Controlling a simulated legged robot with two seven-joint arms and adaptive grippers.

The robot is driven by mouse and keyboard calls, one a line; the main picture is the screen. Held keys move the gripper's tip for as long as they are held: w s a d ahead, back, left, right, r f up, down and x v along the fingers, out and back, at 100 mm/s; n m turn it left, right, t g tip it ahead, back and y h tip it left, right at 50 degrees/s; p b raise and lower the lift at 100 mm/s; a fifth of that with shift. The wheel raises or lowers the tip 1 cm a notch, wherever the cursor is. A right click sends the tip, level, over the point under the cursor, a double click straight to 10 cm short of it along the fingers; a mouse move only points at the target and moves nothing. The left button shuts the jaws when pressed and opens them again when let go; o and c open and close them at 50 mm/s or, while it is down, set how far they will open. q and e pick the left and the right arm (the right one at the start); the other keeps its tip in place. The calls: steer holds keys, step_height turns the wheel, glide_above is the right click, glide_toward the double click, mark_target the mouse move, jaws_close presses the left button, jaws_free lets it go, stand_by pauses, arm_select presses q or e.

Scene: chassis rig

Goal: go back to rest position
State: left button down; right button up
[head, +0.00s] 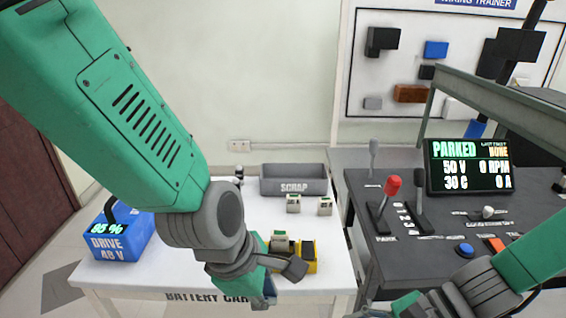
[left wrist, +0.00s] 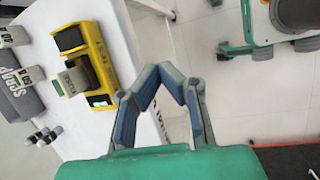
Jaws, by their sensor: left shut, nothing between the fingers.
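My left gripper (head: 265,299) hangs at the front edge of the white battery cart (head: 225,281), low in the head view. In the left wrist view my left gripper (left wrist: 160,72) has its blue-padded fingers meeting at the tips, with nothing between them. They are beside the cart edge, to the right of a yellow tester (left wrist: 101,57) holding a small pale block (left wrist: 72,82).
A blue drive battery (head: 122,243) stands at the cart's left. A grey scrap bin (head: 293,186) is at the back, with two small pale blocks (head: 294,204) before it. A dark console with a red-knobbed lever (head: 392,187) and a display (head: 468,166) stands at the right.

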arm_select(q)
steer(key=s+a+f+m+y, duration=0.1)
steer(key=s+a+f+m, duration=0.15)
steer(key=a+f, duration=0.4)
steer(key=s+a+f+m+y, duration=0.1)
steer(key=s+a+f+m, duration=0.1)
steer(key=a+f+m, duration=0.35)
steer(key=s+a+f+m+g+y, duration=0.1)
steer(key=s+a+f+m, duration=0.8)
steer(key=s+a+f, duration=0.2)
steer(key=s+a, duration=0.2)
steer(key=shift+s+a+f, duration=0.25)
steer(key=shift+s+a, duration=0.05)
steer(key=shift+a, duration=0.05)
arm_select(e)
steer(key=s+d+f+n+t+h, duration=0.1)
steer(key=s+d+f+n+h, duration=0.9)
steer(key=d+f+n, duration=0.5)
steer(key=s+f+n, duration=0.1)
steer(key=s, duration=0.1)
steer(key=shift+s+d+n+t+h, duration=0.2)
steer(key=shift+s+n+t+h, duration=0.1)
steer(key=shift+n+t+h, duration=0.1)
arm_select(q)
steer(key=shift+w+a, duration=0.1)
arm_select(e)
steer(key=shift+w+a, duration=0.1)
